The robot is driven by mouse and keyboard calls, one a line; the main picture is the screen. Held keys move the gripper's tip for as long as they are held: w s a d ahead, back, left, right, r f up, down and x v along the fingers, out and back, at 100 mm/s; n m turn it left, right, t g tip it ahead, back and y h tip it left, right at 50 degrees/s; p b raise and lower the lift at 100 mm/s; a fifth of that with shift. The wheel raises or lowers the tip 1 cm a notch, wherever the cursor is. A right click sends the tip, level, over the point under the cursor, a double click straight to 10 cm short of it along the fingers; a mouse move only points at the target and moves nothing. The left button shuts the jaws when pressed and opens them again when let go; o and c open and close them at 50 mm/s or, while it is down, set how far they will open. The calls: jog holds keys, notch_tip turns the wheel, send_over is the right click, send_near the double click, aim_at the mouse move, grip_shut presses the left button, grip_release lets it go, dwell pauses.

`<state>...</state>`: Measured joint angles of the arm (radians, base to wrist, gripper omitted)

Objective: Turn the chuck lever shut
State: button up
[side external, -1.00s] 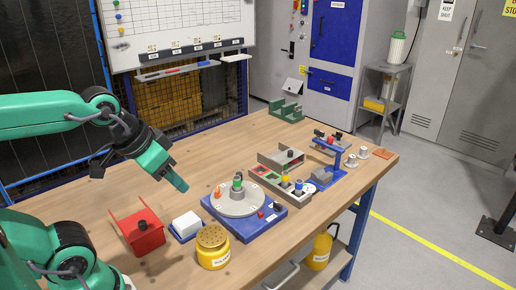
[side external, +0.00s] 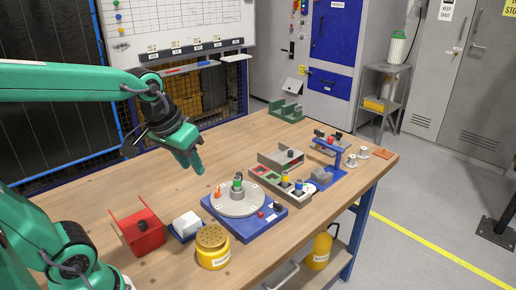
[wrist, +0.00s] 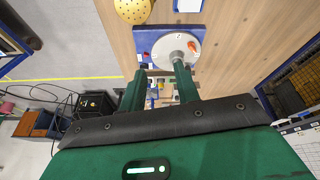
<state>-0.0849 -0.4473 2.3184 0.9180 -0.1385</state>
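The rotary jig has a blue base (side external: 246,226) and a round grey turntable (side external: 237,206). A grey chuck (side external: 237,194) with a green top stands at the turntable's middle. A small orange piece (side external: 218,191) stands at its left edge; I cannot tell if it is the chuck lever. The orange piece (wrist: 193,45) and turntable (wrist: 170,52) also show in the wrist view, where a finger hides the chuck. My gripper (side external: 198,170) is above the table, up and left of the jig, touching nothing. In the wrist view its fingers (wrist: 159,68) are apart and empty.
A yellow pot (side external: 212,250), a white block (side external: 186,223) and a red bin (side external: 139,232) stand left of the jig. A grey parts tray (side external: 280,185) and a blue stand (side external: 335,160) are at its right.

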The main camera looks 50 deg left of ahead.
jog(key=w+a+f+n+g, duration=0.25)
jog(key=w+a+f, duration=0.2)
jog(key=w, duration=0.35)
jog(key=n+g, duration=0.2)
jog(key=n, duration=0.2)
send_over(217, 189)
jog(key=shift+t, duration=0.25)
notch_tip(217, 189, down, 7)
jog(key=shift+f, duration=0.1)
jog(key=shift+f, duration=3.9)
grip_shut()
